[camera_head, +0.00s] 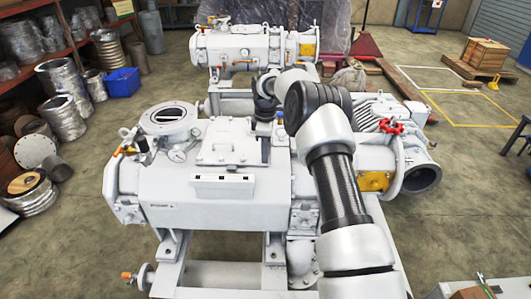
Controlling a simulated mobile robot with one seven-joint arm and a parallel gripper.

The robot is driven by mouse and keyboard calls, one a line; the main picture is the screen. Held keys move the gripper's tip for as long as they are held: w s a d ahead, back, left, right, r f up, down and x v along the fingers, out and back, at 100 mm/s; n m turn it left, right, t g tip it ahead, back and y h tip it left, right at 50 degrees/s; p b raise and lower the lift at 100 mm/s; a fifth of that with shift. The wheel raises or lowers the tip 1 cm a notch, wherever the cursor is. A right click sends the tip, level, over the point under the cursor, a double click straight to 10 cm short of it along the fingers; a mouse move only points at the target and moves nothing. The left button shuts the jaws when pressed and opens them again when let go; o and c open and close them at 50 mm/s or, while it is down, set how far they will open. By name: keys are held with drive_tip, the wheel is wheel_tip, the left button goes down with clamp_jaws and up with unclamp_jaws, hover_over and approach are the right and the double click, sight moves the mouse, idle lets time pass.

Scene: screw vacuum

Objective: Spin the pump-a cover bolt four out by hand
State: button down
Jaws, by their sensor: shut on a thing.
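The white pump (220,209) in the foreground has a raised square cover (225,142) on its top, with small bolts at its edges that are hard to make out. My gripper (266,119) points down at the back right corner of this cover. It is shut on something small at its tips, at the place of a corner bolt. The bolt itself is hidden by the dark fingers and too small to see. I cannot tell how far it stands out of the cover.
A white strip with small dark spots (222,180) sits at the cover's front. A second pump (240,47) stands behind. A blue bin (122,82) is on the floor.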

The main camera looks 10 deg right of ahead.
drive_tip(key=n, duration=0.6)
drive_tip(key=shift+s+f, duration=0.2)
drive_tip(key=shift+f, duration=0.15)
drive_tip(key=shift+n, duration=0.3)
drive_tip(key=c, duration=1.7)
unclamp_jaws()
drive_tip(key=shift+o, duration=0.2)
drive_tip(key=shift+r, duration=0.1)
drive_tip(key=shift+w+r, duration=0.1)
drive_tip(key=shift+w, duration=0.1)
drive_tip(key=shift+r, duration=0.1)
drive_tip(key=shift+r, duration=0.4)
wheel_tip(320, 180, up, 16)
drive_tip(key=p, duration=0.1)
drive_tip(key=shift+r+p, duration=0.2)
drive_tip(key=shift+p, duration=0.1)
